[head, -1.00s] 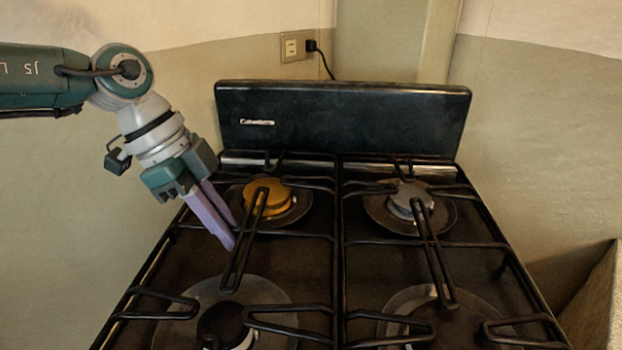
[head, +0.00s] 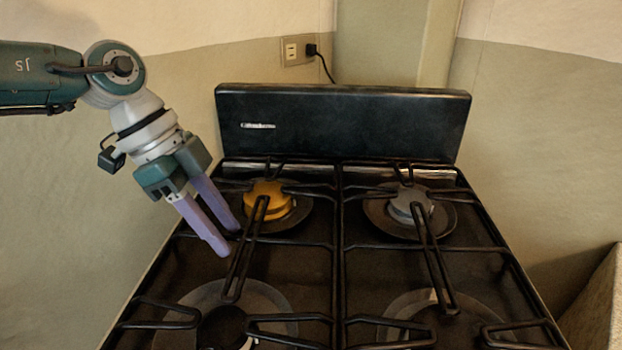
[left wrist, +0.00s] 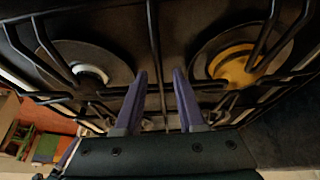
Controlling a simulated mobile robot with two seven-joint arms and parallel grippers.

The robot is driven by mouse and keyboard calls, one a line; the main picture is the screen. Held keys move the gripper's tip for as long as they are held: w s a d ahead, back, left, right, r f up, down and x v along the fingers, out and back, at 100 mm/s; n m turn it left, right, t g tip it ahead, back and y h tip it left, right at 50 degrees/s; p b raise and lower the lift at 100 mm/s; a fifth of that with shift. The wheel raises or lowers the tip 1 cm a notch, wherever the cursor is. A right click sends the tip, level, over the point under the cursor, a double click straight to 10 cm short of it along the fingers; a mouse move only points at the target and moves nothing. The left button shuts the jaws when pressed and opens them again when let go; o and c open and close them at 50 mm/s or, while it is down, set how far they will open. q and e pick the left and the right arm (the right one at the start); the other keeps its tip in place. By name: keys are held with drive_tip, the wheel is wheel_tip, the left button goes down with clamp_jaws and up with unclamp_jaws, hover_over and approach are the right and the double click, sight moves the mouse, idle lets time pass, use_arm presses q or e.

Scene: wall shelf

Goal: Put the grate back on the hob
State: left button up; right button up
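The hob (head: 290,268) is a dark stove top with black wire grates over its burners. The left grate (head: 242,262) lies over the left burners and appears seated; its bars also show in the left wrist view (left wrist: 153,45). A right grate (head: 432,258) lies beside it. My left gripper (head: 230,242) is open, its two purple fingers pointing down over the left grate's left side. In the left wrist view the fingers (left wrist: 158,75) are apart, with a grate bar seen between them; I cannot tell whether they touch it. My right gripper is not in view.
A yellow burner cap (head: 266,198) sits at the back left and a grey one (head: 410,203) at the back right. A black backguard (head: 345,122) rises behind the hob. A wall socket (head: 293,50) with a plugged cord is above. A pale block edge (head: 600,305) stands at the right.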

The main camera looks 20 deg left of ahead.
use_arm(q)
drive_tip(key=v, duration=1)
drive_tip(key=shift+r, duration=0.2)
